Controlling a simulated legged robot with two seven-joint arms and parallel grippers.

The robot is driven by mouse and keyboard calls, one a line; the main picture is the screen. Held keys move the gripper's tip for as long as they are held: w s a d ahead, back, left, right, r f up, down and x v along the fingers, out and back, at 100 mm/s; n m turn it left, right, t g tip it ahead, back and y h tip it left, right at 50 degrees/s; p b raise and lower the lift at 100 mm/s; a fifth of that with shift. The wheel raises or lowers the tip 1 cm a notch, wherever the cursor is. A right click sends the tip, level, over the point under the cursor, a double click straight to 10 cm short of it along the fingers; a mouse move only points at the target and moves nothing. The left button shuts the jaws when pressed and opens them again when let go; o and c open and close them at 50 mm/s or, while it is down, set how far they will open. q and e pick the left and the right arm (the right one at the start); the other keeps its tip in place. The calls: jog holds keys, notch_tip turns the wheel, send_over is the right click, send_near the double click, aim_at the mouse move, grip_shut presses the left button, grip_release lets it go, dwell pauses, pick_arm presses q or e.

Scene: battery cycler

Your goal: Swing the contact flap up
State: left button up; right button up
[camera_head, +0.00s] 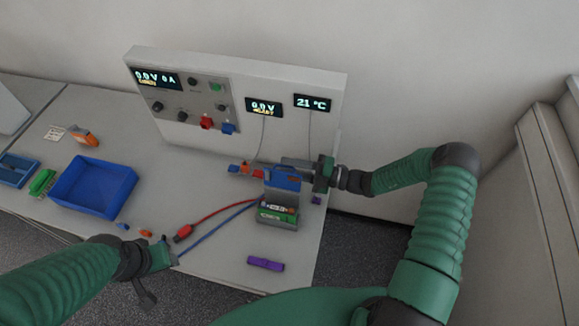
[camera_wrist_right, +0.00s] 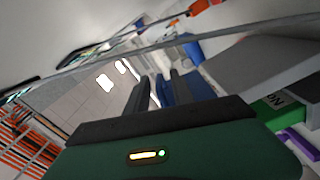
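The blue contact flap (camera_head: 283,181) stands raised, seemingly upright, at the back of a grey holder (camera_head: 280,223). A green-and-grey battery (camera_head: 276,215) lies in the holder in front of it. My right gripper (camera_head: 293,165) reaches in from the right at the flap's top edge. In the right wrist view its two dark fingers (camera_wrist_right: 160,93) are apart, with blue (camera_wrist_right: 166,92) showing between and beside them. Whether they touch the flap I cannot tell. My left gripper (camera_head: 162,262) is low at the left, away from the holder; its fingers are unclear.
A cycler panel (camera_head: 235,100) with displays stands behind. A red lead (camera_head: 215,222) and a blue lead run across the table. A purple block (camera_head: 265,264) lies near the front edge. A blue bin (camera_head: 93,188) is at left.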

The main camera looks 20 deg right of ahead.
jog(key=b+v, duration=0.4)
jog(key=v, duration=1.3)
jog(key=shift+b, duration=0.4)
jog(key=shift+f, duration=0.1)
